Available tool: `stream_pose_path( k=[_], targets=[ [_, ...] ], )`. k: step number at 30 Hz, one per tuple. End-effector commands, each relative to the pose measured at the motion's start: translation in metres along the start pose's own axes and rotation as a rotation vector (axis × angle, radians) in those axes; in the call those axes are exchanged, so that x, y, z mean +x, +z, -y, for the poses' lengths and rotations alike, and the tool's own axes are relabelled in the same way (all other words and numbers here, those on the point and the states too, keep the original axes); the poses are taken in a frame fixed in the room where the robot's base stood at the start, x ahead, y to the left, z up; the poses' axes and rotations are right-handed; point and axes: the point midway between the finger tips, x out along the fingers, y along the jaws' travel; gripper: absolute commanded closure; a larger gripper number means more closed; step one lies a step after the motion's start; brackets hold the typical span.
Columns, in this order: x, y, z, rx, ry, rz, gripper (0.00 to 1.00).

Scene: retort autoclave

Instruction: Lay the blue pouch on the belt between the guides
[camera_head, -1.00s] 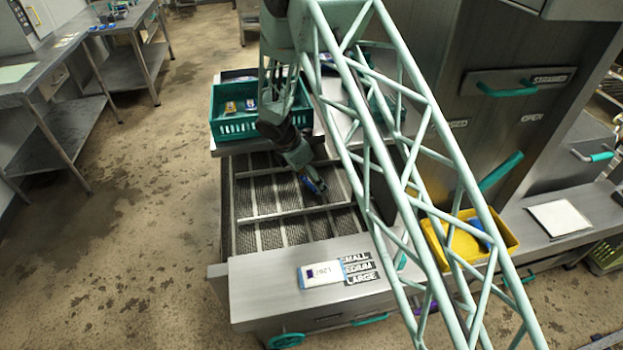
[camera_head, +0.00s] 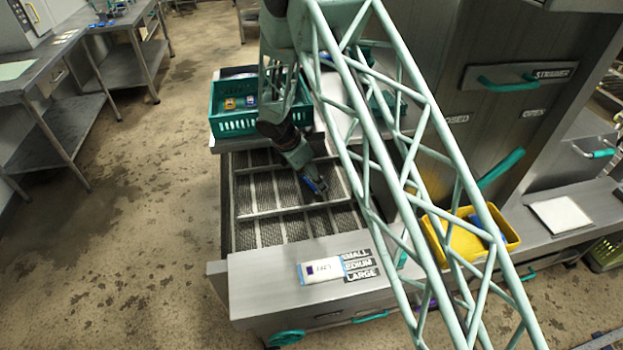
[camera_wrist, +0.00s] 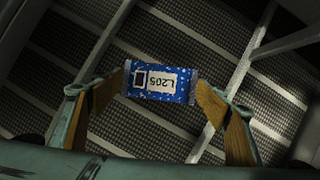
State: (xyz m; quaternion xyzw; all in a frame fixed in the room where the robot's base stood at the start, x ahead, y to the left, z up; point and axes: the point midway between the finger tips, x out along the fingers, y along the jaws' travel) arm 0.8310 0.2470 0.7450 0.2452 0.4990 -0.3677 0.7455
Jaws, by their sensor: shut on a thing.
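The blue pouch (camera_wrist: 160,82) is labelled L205 and is held by its two short ends between the finger pads of my gripper (camera_wrist: 162,92) in the wrist view. In the head view my gripper (camera_head: 317,187) points down over the mesh belt (camera_head: 285,190), and only a small bit of blue shows at its tip. The belt lies below with pale guide bars (camera_head: 292,211) across it; the wrist view also shows a guide bar (camera_wrist: 243,70) right of the pouch. I cannot tell whether the pouch touches the belt.
A green crate (camera_head: 232,124) with small packs stands behind the belt. A panel with size labels (camera_head: 358,265) and a white-and-blue pouch (camera_head: 321,269) is at the front. A yellow bin (camera_head: 463,243) with a blue item stands right. Bare mesh lies around the gripper.

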Motion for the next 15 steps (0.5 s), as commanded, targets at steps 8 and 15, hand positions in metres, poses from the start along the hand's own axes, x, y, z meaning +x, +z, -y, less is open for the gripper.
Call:
stream_pose_path(
  k=[8,15],
  targets=[
    [0.0035,-0.0015,-0.0001,0.0,0.0,0.0,0.45],
    [0.0062,-0.0025,-0.0001,0.0,0.0,0.0,0.45]
  ],
)
